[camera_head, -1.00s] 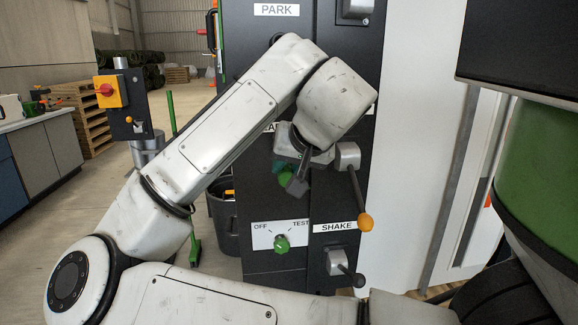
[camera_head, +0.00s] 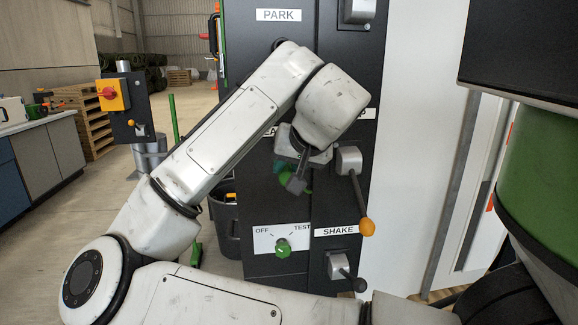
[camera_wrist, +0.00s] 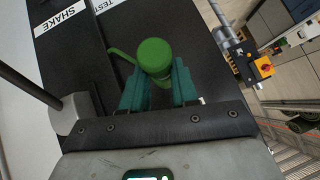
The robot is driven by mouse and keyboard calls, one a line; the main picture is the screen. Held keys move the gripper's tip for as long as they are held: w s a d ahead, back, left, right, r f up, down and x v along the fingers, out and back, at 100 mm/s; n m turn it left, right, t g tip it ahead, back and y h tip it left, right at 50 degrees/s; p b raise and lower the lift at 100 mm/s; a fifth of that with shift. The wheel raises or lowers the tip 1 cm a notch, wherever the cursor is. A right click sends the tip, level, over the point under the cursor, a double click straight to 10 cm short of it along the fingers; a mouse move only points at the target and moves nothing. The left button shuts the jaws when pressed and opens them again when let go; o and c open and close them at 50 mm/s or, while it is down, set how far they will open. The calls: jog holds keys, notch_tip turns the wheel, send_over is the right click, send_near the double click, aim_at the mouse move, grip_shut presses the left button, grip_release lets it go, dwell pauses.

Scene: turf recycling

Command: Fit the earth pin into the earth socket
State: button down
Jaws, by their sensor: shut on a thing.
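The earth pin (camera_wrist: 154,54) is a green rounded cylinder with a thin green lead or arm reaching off to the left in the wrist view. My gripper (camera_wrist: 158,80) is shut on it, with a teal finger on each side. In the head view my gripper (camera_head: 294,178) hangs in front of the black cabinet's face, and only a little green shows beside the fingers. I cannot make out the earth socket in either view. A label behind my arm is mostly covered. I cannot tell whether the pin touches the cabinet.
A black bin (camera_head: 222,228) stands left. A green machine (camera_head: 540,165) is at right.

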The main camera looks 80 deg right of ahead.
jog(key=shift+d, duration=0.15)
jog(key=c, duration=0.8)
grip_release()
jog(key=p+v, duration=0.2)
jog(key=v, duration=0.8)
jog(key=shift+s+a+r, duration=0.2)
jog(key=shift+a, duration=0.05)
